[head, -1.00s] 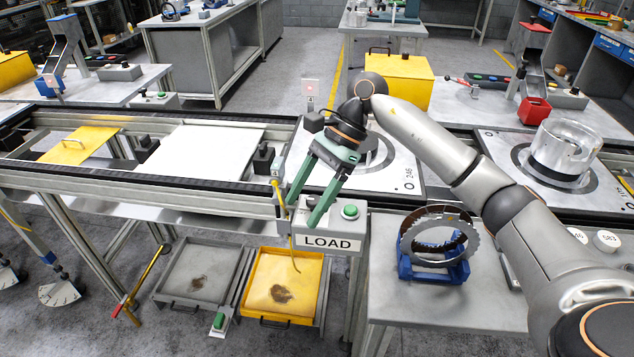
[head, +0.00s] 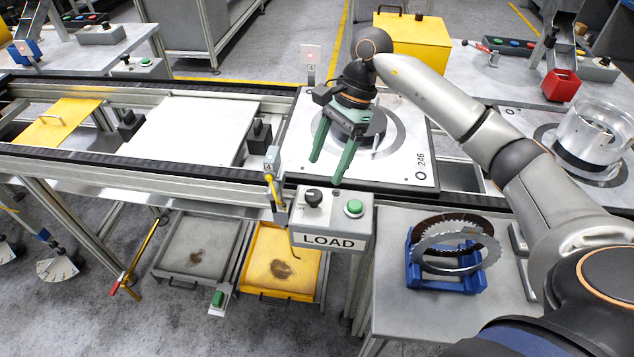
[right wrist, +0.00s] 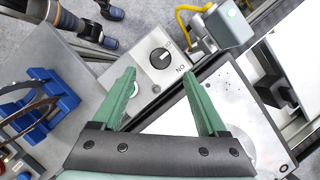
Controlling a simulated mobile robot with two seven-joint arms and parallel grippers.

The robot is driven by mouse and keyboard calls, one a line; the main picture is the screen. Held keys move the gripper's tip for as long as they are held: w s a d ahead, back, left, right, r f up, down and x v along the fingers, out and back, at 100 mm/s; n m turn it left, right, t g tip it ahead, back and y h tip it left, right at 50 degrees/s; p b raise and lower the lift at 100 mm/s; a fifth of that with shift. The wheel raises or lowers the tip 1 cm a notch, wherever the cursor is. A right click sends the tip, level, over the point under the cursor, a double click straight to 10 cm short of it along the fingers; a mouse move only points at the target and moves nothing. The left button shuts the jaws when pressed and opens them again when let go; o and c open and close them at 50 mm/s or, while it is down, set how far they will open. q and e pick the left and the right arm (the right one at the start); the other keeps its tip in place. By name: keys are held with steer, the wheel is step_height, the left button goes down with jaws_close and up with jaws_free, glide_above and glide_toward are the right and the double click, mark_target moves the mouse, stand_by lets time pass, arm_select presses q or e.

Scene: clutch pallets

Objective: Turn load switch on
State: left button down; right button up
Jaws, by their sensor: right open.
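The load switch is a black round knob (head: 314,197) on top of the grey control box (head: 332,228) labelled LOAD. A green button (head: 354,208) sits to its right. My right gripper (head: 326,171) is open and empty, its green fingers pointing down just above and behind the box. In the right wrist view the knob (right wrist: 160,58) shows just beyond and between the open fingertips (right wrist: 160,73), not clasped. A pale line marks the knob, and an ON label (right wrist: 181,69) is beside it. My left gripper is out of view.
A yellow-handled clamp or sensor post (head: 272,180) stands close left of the box. A blue stand (head: 445,275) with toothed rings is to the right. Yellow and grey trays lie below.

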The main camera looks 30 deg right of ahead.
mark_target(314, 194)
steer(key=p+x, duration=0.1)
steer(key=x, duration=0.5)
steer(key=shift+a+f, duration=0.2)
steer(key=shift+f, duration=0.15)
jaws_close()
